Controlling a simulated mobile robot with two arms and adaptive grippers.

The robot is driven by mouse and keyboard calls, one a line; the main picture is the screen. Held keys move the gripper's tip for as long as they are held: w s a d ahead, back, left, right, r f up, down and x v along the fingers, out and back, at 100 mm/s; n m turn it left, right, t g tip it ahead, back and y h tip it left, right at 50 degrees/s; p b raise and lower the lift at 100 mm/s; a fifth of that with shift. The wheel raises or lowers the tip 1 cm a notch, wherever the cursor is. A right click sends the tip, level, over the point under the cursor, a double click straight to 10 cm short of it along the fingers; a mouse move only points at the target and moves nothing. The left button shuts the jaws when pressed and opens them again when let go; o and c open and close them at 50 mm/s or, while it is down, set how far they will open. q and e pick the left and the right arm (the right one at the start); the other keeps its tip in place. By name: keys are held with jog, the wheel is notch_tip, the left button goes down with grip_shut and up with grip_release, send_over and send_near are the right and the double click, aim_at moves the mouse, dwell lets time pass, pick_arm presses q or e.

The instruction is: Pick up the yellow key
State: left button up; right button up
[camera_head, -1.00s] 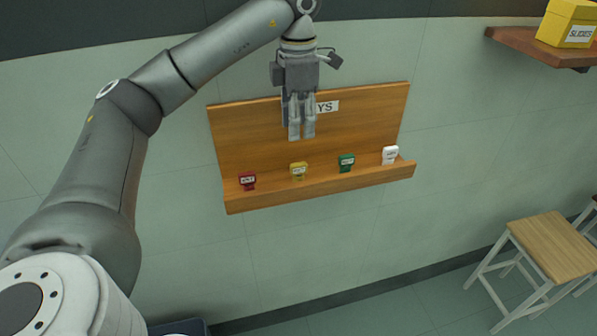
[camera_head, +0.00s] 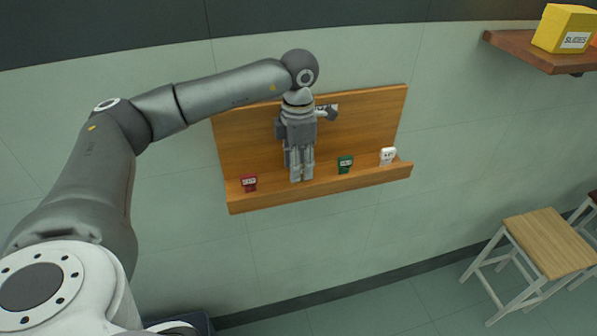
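My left gripper (camera_head: 302,178) hangs fingers-down in front of the wooden key rack (camera_head: 235,140), over the place on its ledge between the red key (camera_head: 249,183) and the green key (camera_head: 345,164). The yellow key is hidden behind the fingers in this view. The two fingers look close together with a narrow gap. I cannot tell whether they touch or hold the yellow key. My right gripper is not in view.
A white key (camera_head: 387,155) stands at the right end of the ledge. A wall shelf (camera_head: 520,50) with a yellow slides box (camera_head: 565,28) is at the upper right. A wooden-topped stool (camera_head: 550,243) stands at the lower right. The wall below the rack is clear.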

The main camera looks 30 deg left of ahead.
pick_arm(q)
grip_shut()
jog(key=shift+r, duration=0.45)
notch_tip(320, 180, up, 2)
jog(key=shift+r+b, duration=0.2)
jog(key=shift+b, duration=0.35)
jog(key=s+d+r+b, duration=0.1)
jog(key=s+d+r, duration=0.1)
jog(key=s+r, duration=0.3)
jog(key=s+d+r+b, duration=0.1)
jog(key=s+r, duration=0.3)
jog(key=s, duration=0.4)
jog(key=shift+s+d+r+b, duration=0.15)
jog(key=shift+d+r+b, duration=0.25)
jog(key=shift+d, duration=0.4)
